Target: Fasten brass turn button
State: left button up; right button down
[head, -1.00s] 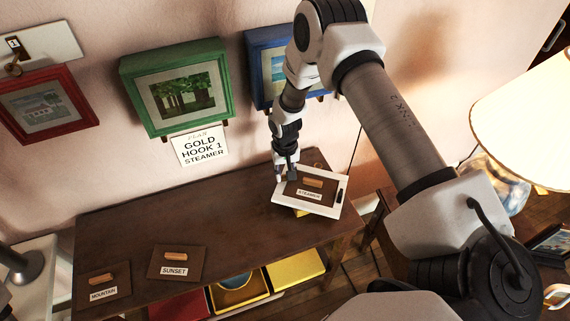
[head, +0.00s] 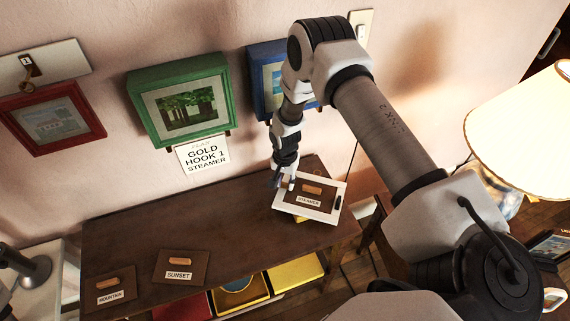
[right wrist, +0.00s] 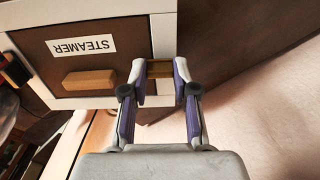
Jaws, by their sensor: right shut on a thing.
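A white picture frame (head: 279,206) lies with its brown back (head: 294,187) up on the right end of the long dark wooden table. The back has a wooden grip block (head: 312,189) and a "STEAMER" label (head: 308,201). My right gripper (head: 284,184) is at the frame's far left edge. In the right wrist view its fingertips (right wrist: 160,70) are closed on a small brass-coloured piece (right wrist: 160,74) beside the white rim, which looks like the turn button. The fingers partly hide it, so its exact angle is unclear. A dark small piece (head: 337,203) shows on the frame's right rim. My left gripper is not in view.
Brown back panels labelled "SUNSET" (head: 180,267) and "MOUNTAIN" (head: 109,287) lie on the table (head: 225,225). Yellow (head: 296,272) and red (head: 180,305) trays sit below it. Green (head: 138,99), red (head: 90,100) and blue (head: 257,60) frames hang on the wall. A lamp (head: 525,130) stands right.

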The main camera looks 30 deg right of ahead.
aim_at(285, 183)
jog(key=shift+f, duration=0.1)
jog(key=c, duration=1.1)
grip_release()
jog(key=shift+o, duration=1.1)
jog(key=shift+w+d+f, duration=0.1)
notch_tip(285, 183, up, 12)
